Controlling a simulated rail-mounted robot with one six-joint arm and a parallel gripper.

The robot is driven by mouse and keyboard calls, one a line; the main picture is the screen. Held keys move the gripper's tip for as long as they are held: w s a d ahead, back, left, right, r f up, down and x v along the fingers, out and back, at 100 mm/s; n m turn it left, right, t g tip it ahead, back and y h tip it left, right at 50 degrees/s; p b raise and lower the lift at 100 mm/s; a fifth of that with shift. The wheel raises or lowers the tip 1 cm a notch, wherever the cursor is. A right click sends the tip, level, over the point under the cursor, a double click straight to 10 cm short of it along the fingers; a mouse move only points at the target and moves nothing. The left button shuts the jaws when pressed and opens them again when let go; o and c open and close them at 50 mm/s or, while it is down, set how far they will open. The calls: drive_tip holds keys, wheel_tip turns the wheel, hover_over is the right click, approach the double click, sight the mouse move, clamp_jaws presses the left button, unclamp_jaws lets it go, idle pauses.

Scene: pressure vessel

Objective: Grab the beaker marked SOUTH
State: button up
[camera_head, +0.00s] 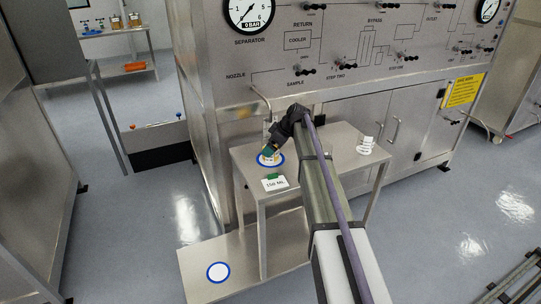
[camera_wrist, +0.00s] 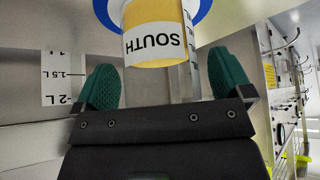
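The beaker marked SOUTH (camera_wrist: 155,45) has a white label with black letters, upside down in the wrist view, and holds yellow liquid. In the head view, the beaker (camera_head: 268,160) stands on a blue-ringed white circle on the small metal table (camera_head: 322,172), partly hidden by my gripper. My gripper (camera_wrist: 166,80) has two green fingers spread wide apart. The beaker shows ahead of the fingers and between them, with a gap visible on each side. In the head view my gripper (camera_head: 272,149) is right at the beaker.
A white 150 ML card (camera_head: 275,184) stands in front of the beaker. A white spiral-shaped object (camera_head: 366,145) stands at the table's right. The control panel (camera_head: 370,35) rises behind. A blue-ringed circle (camera_head: 218,272) marks the lower plate. A graduated scale (camera_wrist: 62,78) shows at left in the wrist view.

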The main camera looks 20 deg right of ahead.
drive_tip(key=c, duration=1)
drive_tip(key=shift+o, duration=0.2)
drive_tip(key=shift+r, duration=0.15)
